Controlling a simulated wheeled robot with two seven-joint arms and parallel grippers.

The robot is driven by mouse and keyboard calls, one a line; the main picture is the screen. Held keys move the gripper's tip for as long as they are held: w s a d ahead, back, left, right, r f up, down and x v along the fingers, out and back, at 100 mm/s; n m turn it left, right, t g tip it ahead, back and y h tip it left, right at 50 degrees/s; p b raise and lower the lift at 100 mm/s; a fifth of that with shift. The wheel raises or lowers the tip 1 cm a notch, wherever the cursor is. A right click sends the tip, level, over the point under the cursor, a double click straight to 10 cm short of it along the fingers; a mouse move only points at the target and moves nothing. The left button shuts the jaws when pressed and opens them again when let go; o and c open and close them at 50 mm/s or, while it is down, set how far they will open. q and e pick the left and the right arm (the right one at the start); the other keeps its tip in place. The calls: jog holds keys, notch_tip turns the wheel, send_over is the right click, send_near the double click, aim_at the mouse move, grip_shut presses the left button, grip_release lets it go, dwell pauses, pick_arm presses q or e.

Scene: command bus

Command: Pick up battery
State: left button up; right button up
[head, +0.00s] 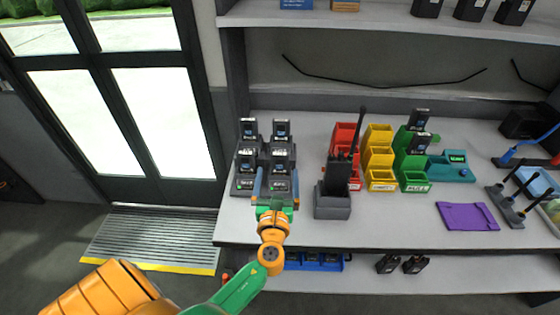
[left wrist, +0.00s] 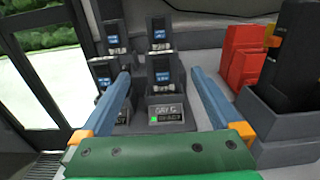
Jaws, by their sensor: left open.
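Several black batteries with blue-and-white labels stand in a dark charger (head: 243,187) on the bench. In the head view they include a back left battery (head: 249,128), a back right battery (head: 281,129) and a front left battery (head: 246,160). My left gripper (head: 277,172) is open and empty at the charger's front right. In the left wrist view, the front right battery (left wrist: 162,76) shows between the open blue-grey fingers, beyond the tips. A charger slot label with a green light (left wrist: 168,113) lies below it. My right gripper is not in view.
A black radio (head: 338,175) stands in a holder just right of the charger. A purple sheet (head: 467,216) lies on the bench. A shelf (head: 380,22) hangs above.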

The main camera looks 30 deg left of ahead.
aim_at(280, 161)
pick_arm(q)
jog(key=x, duration=0.3)
jog(key=shift+w+a+f, duration=0.1)
jog(key=shift+w+f, duration=0.05)
jog(key=shift+w, duration=0.3)
jog(key=shift+w+a+f, duration=0.1)
jog(key=shift+w, duration=0.05)
jog(key=shift+s, duration=0.2)
jog(key=c, duration=0.7)
grip_shut()
jog(key=shift+w+r, duration=0.1)
jog(key=shift+r, duration=0.35)
jog(key=s+d+r+p, duration=0.3)
jog(key=s+r+p, duration=0.2)
jog(key=s+r, duration=0.7)
jog(key=shift+s+r, duration=0.15)
jog(key=shift+s, duration=0.7)
